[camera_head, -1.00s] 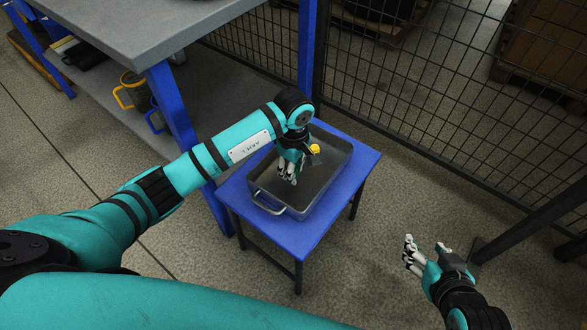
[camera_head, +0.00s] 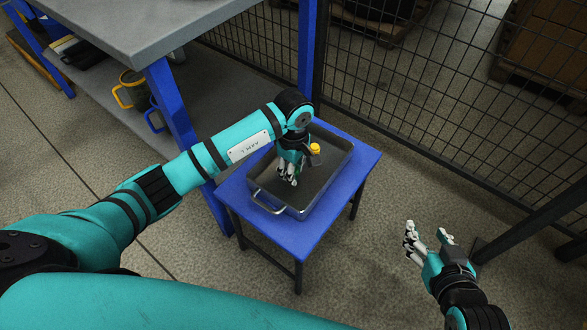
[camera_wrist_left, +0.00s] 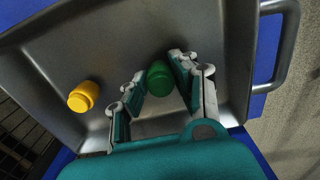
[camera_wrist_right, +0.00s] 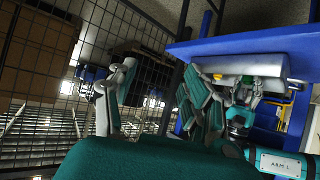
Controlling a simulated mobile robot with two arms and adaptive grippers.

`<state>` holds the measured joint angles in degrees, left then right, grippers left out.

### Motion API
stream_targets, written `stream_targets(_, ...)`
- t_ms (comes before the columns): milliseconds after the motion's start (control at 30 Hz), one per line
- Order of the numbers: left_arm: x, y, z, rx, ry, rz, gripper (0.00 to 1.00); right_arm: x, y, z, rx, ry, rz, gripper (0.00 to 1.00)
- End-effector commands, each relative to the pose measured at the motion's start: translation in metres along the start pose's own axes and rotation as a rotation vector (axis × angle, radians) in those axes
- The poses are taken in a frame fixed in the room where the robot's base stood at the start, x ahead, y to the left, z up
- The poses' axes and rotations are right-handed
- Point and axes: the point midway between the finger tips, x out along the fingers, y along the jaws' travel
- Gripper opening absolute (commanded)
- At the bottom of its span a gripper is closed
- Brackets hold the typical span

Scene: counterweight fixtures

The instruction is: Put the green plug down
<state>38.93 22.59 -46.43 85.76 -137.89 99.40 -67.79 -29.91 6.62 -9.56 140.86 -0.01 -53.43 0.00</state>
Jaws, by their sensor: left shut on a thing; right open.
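The green plug (camera_wrist_left: 160,79) is between the fingers of my left gripper (camera_wrist_left: 158,88) in the left wrist view, low over or on the floor of the grey metal tray (camera_wrist_left: 238,45). I cannot tell whether it touches the tray. In the head view my left gripper (camera_head: 291,172) is inside the tray (camera_head: 322,193), its fingers pointing down and mostly hiding the plug. My right gripper (camera_head: 427,239) is open and empty, apart to the right of the small table; its fingers also show in the right wrist view (camera_wrist_right: 160,95).
A yellow plug (camera_wrist_left: 84,96) stands in the tray beside my left gripper. The tray rests on a small blue table (camera_head: 270,235). A grey workbench (camera_head: 120,35) with mugs (camera_head: 132,92) on its lower shelf stands at the left. A wire fence (camera_head: 420,100) runs behind.

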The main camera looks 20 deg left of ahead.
Motion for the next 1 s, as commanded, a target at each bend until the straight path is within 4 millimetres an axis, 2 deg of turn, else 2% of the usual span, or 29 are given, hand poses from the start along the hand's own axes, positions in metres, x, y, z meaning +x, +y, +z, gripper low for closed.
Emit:
stream_targets(633, 0.004, 0.000, 0.000, 0.000, 0.001, 0.000, 0.00, 0.003, -0.003, -0.018, 0.001, 0.089, -0.007, 0.50)
stream_targets(667, 0.004, 0.000, 0.000, 0.000, 0.001, 0.000, 0.28, 0.003, -0.003, -0.018, 0.001, 0.089, -0.007, 0.50)
stream_targets(700, 0.004, 0.000, 0.000, 0.000, 0.001, 0.000, 0.34, 0.003, -0.003, -0.018, 0.001, 0.089, -0.007, 0.50)
stream_targets(833, 0.004, 0.000, 0.000, 0.000, 0.001, 0.000, 0.50, 0.003, -0.003, -0.018, 0.001, 0.088, -0.007, 0.50)
stream_targets(1000, 0.004, 0.000, 0.000, 0.000, 0.000, 0.000, 0.50, 0.003, -0.003, -0.018, 0.001, 0.086, -0.006, 0.50)
